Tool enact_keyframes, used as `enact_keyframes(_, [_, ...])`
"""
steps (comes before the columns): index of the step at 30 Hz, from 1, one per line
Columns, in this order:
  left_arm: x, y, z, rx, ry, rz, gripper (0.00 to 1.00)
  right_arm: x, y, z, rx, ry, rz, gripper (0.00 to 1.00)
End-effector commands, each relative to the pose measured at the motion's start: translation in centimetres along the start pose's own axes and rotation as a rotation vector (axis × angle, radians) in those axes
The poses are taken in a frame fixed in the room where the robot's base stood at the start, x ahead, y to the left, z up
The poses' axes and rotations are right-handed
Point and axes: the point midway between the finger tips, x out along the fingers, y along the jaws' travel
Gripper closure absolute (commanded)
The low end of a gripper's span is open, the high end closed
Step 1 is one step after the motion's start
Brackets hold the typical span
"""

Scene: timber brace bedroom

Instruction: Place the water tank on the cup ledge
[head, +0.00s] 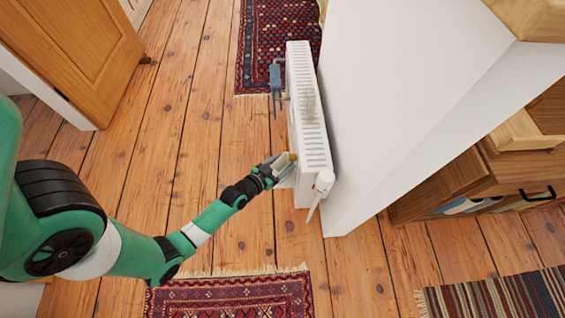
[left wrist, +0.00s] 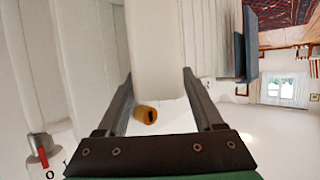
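My left gripper (head: 283,165) is at the front side of the white radiator, near its near end. In the left wrist view its two dark fingers (left wrist: 160,82) stand well apart. Between them shows a smooth white body, likely the water tank (left wrist: 155,45), with an orange-brown stopper (left wrist: 147,114) in front of it. The stopper also shows at the gripper in the head view (head: 292,156). Whether the fingers touch the tank is unclear. A blue-grey fitting, possibly the cup ledge (head: 275,78), is on the radiator's far left side. My right gripper is out of view.
The radiator (head: 305,105) stands along a white wall (head: 400,100). A white valve (head: 323,182) projects at its near end. A wooden cabinet (head: 490,170) is on the right. Bare floorboards (head: 165,150) lie left of the radiator, with patterned rugs (head: 235,295) nearby.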

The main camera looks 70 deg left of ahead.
Motion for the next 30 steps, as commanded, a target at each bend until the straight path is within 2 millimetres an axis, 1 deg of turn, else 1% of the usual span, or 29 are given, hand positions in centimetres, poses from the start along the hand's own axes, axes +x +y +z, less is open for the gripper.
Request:
enact_keyframes(5, [0.0, 0.0, -0.1, 0.000, 0.000, 0.000, 0.32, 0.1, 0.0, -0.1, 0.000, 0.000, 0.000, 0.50])
enact_keyframes(8, [-0.3, 0.0, -0.8, 0.000, 0.001, 0.000, 0.32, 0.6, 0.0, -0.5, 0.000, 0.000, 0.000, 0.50])
enact_keyframes(11, [-1.8, 0.0, -0.5, 0.000, -0.002, 0.000, 0.32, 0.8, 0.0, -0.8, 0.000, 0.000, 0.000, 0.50])
enact_keyframes(17, [-6.8, 0.0, -0.5, -0.001, -0.002, -0.001, 0.32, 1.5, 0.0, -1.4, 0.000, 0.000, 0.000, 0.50])
enact_keyframes(21, [-9.8, 0.0, -0.3, -0.002, -0.001, -0.002, 0.32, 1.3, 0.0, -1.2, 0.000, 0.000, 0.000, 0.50])
enact_keyframes(25, [-11.6, 0.0, -0.2, -0.001, 0.000, -0.001, 0.32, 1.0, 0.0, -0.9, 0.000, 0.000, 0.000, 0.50])
enact_keyframes(27, [-12.0, 0.0, -0.3, 0.000, 0.000, -0.001, 0.32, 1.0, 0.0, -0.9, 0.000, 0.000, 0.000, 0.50])
enact_keyframes(30, [-12.2, 0.0, -0.4, 0.001, 0.001, -0.001, 0.32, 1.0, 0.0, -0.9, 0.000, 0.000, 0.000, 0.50])
